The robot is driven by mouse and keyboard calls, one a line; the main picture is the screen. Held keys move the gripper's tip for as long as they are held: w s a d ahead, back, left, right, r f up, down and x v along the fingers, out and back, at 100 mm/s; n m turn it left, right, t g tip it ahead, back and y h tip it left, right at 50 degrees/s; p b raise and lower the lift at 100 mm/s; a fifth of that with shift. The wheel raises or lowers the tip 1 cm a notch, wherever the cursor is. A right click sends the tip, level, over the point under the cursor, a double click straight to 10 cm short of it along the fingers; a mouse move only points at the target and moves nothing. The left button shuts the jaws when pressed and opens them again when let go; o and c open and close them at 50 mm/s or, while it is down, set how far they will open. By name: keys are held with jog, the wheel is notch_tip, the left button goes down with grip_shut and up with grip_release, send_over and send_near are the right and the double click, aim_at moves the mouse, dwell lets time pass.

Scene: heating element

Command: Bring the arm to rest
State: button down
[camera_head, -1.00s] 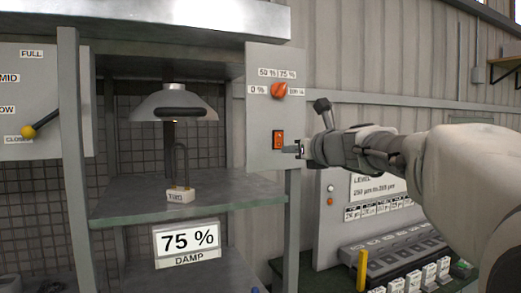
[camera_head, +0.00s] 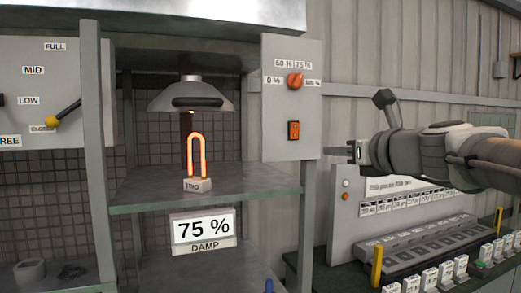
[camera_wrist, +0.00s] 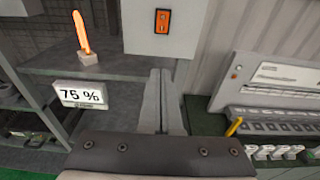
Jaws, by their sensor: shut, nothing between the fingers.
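My gripper (camera_head: 352,151) is shut and empty in the head view, held in the air to the right of the switch panel and apart from it. In the wrist view its closed fingers (camera_wrist: 160,100) point forward, below the panel. The orange rocker switch (camera_head: 294,130) is on the grey panel, and it also shows in the wrist view (camera_wrist: 162,21). The heating element (camera_head: 197,157) glows orange, upright on its small white base on the shelf under the grey hood. It also glows in the wrist view (camera_wrist: 82,33).
An orange knob (camera_head: 295,80) sits above the switch. A yellow-tipped lever (camera_head: 64,115) is at left. A bench device (camera_head: 385,205) and several small labelled blocks stand at lower right, below my arm.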

jog(key=s+a+f+n+g, duration=0.3)
jog(key=s+a+f+n, duration=0.1)
jog(key=s+f+n, duration=0.4)
jog(key=s+a+f+n+g, duration=0.3)
jog(key=s+f+n, duration=0.3)
jog(key=f+n, duration=0.35)
jog(key=s+d+f+n+g+h, duration=0.3)
jog(key=s+f+n, duration=0.8)
jog(key=n, duration=0.4)
jog(key=shift+s+f+g+h, duration=0.2)
jog(key=shift+f+g+h, duration=0.4)
jog(key=shift+h, duration=0.5)
